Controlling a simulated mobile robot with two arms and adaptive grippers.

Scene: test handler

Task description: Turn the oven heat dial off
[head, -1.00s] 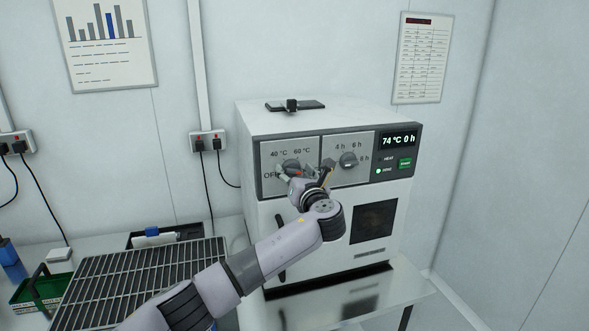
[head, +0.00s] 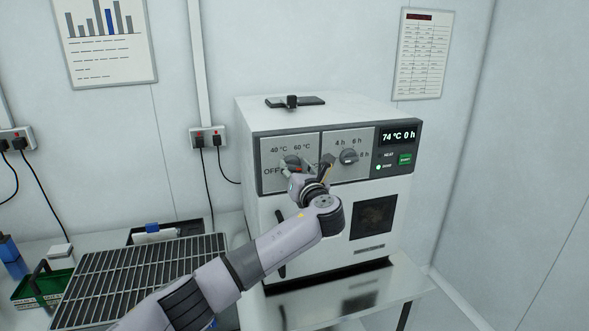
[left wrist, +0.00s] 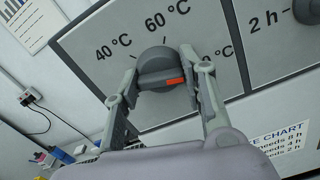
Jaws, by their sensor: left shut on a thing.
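The oven (head: 262,225) stands on the bench with its heat dial (head: 291,162) on the left control panel, partly hidden by my gripper. In the left wrist view the dark round heat dial (left wrist: 156,62) has a raised grip bar with a red mark at its right end. The mark points right, towards a partly hidden °C label. My left gripper (head: 308,171) is at the dial. In the left wrist view its fingers (left wrist: 160,78) are on either side of the dial's grip bar, shut on it. My right gripper is not in view.
A time dial (head: 349,157) sits just right of the gripper. The display (head: 398,137) reads 74 °C 0 h, with a green button (head: 405,159) below. A wire rack (head: 140,275) lies on the bench at left, near a green tray (head: 38,287).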

